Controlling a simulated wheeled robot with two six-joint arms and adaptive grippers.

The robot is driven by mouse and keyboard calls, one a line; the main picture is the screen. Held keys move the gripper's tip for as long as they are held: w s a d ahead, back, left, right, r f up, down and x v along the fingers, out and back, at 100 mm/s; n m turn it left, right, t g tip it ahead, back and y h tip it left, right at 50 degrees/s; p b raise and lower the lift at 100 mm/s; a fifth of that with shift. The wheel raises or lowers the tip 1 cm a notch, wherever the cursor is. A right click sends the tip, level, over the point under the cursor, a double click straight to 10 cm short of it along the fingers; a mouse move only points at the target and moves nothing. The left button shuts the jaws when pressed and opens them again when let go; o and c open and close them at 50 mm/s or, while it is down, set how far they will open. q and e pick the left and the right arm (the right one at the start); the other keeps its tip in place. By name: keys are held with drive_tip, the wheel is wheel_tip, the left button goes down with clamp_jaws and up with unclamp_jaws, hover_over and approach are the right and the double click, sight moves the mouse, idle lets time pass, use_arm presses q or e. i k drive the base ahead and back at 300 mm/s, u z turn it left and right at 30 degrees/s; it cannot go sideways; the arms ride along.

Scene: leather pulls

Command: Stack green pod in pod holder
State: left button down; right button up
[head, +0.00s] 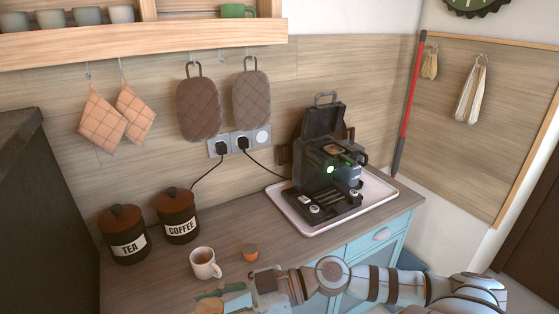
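My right gripper (236,297) comes in from the right at the bottom edge, low over the front of the counter. Small green and pale blue pieces and a tan, rounded piece show around its fingertips. I cannot tell which of these is the green pod, the pod holder or part of the gripper, nor whether it is open or shut. A small orange-brown pod-like piece (250,253) sits on the counter just behind the gripper, apart from it. My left gripper is not in view.
A white mug (205,263) stands left of the orange piece. TEA (125,236) and COFFEE (178,216) canisters stand at the left. A black coffee machine (322,170) with its lid raised stands on a white tray (384,196). The counter (235,215) between them is clear.

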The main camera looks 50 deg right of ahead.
sight(340, 157)
drive_tip(key=u, duration=2.1)
drive_tip(key=k, duration=2.7)
drive_tip(key=z, duration=1.45)
drive_tip(key=i, duration=1.05)
